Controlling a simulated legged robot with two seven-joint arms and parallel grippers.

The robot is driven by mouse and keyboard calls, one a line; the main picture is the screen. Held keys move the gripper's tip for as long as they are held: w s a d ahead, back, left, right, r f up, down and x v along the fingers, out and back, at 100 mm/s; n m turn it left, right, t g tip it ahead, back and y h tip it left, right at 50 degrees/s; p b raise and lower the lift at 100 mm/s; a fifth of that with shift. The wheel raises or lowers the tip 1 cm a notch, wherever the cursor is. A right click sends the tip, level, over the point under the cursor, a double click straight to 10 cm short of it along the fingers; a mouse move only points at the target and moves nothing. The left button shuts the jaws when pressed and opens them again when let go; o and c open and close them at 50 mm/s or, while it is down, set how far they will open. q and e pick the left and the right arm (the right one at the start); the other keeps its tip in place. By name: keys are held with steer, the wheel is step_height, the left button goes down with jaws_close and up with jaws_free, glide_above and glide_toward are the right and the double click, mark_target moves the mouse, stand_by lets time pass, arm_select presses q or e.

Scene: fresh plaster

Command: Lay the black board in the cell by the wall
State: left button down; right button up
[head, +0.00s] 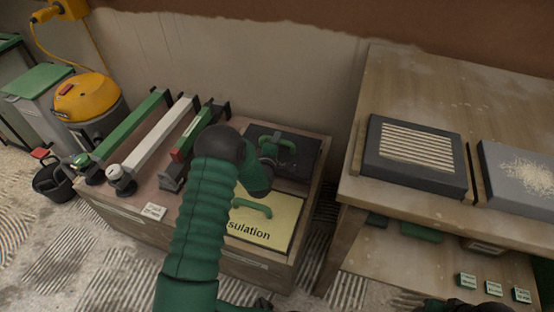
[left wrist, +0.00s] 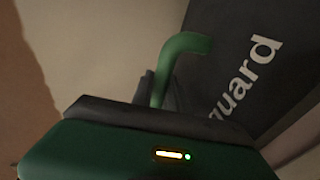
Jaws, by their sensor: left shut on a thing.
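The black board (head: 305,155) is at the far right part of the low wooden case, next to the wall, partly hidden by my left arm. It has a green handle (head: 284,143). In the left wrist view the board (left wrist: 235,65) shows pale lettering ending in "guard", and its handle (left wrist: 178,60) rises from my jaws. My left gripper (head: 268,160) is shut on this handle. I cannot tell whether the board rests in the far cell or hangs just over it.
A yellow insulation board (head: 285,212) with a green handle lies in the near cell. Long levels and tools (head: 150,140) fill the case's left part. A wooden bench (head: 420,75) with a framed ridged panel (head: 415,155) and a grey panel (head: 520,170) stands at right.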

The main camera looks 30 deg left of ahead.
arm_select(q)
steer(key=f+b, duration=0.1)
steer(key=f, duration=0.1)
steer(key=f+b, duration=0.1)
steer(key=f, duration=0.1)
steer(key=a+f, duration=0.1)
steer(key=f, duration=0.1)
steer(key=shift+f+b, duration=0.15)
steer(key=shift+b, duration=0.25)
steer(key=shift+d+r, duration=0.1)
steer(key=shift+r, duration=0.1)
steer(key=c, duration=1.3)
jaws_free()
steer(key=shift+d, duration=0.2)
steer(key=shift+a, duration=0.1)
